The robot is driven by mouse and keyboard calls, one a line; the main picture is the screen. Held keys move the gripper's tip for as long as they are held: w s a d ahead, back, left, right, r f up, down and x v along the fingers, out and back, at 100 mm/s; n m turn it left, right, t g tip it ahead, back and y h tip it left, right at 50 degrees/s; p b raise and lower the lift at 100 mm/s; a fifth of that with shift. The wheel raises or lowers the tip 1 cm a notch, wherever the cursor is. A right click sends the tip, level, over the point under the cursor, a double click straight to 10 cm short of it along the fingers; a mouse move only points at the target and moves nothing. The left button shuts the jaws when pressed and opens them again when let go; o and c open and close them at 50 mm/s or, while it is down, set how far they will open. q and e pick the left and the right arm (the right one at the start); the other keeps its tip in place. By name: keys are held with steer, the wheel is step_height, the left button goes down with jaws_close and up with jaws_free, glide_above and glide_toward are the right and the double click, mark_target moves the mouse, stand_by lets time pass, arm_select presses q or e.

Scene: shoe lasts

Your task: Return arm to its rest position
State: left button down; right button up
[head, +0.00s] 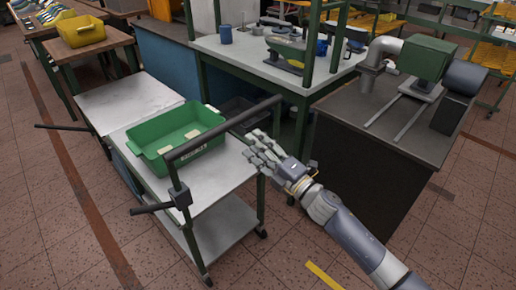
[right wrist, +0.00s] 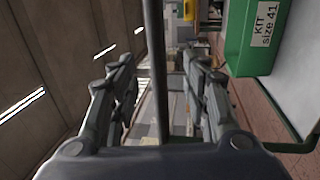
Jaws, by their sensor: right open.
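My right arm comes in from the lower right of the head view. Its gripper (head: 254,146) is open and empty, beside the dark handle bar (head: 222,128) of a cart. In the right wrist view, the two fingers of the gripper (right wrist: 157,85) stand apart on either side of the dark bar (right wrist: 155,40). I cannot tell how deep the bar lies between them, or whether they touch it. My left gripper is not in view.
The cart (head: 225,178) carries a green bin (head: 178,121), labelled "KIT size 41" in the right wrist view (right wrist: 238,40). A dark-topped bench (head: 375,145) with a machine (head: 424,58) stands close right. A workbench (head: 235,48) stands behind. Floor is free at the lower left.

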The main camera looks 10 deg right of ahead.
steer(key=shift+s+d, duration=0.15)
steer(key=shift+s, duration=0.15)
steer(key=shift+f, duration=0.15)
steer(key=s+d+f+m+g+h+p, duration=0.1)
steer(key=d+f+m+h, duration=0.3)
steer(key=f, duration=0.7)
steer(key=s+d+f+m+g+h, duration=0.15)
steer(key=d+f+m, duration=0.3)
steer(key=f, duration=0.65)
steer(key=s+d+f+m+g+h, duration=0.1)
steer(key=s+d+f+m+h, duration=0.2)
steer(key=f, duration=0.5)
steer(key=s+d+f+m+g+h, duration=0.1)
steer(key=s+f+m+g, duration=0.15)
steer(key=s+f, duration=0.45)
steer(key=s+f+m+g, duration=0.3)
steer(key=s+f, duration=0.4)
steer(key=s, duration=0.7)
steer(key=s+d+f+m+g+h+p, duration=0.1)
steer(key=s+f+m+g, duration=0.2)
steer(key=s+f, duration=0.4)
steer(key=s+d+f+m+g+h+p, duration=0.1)
steer(key=s+f, duration=0.7)
steer(key=s, duration=1.3)
steer(key=shift+m+g, duration=0.9)
steer(key=shift+g, duration=0.3)
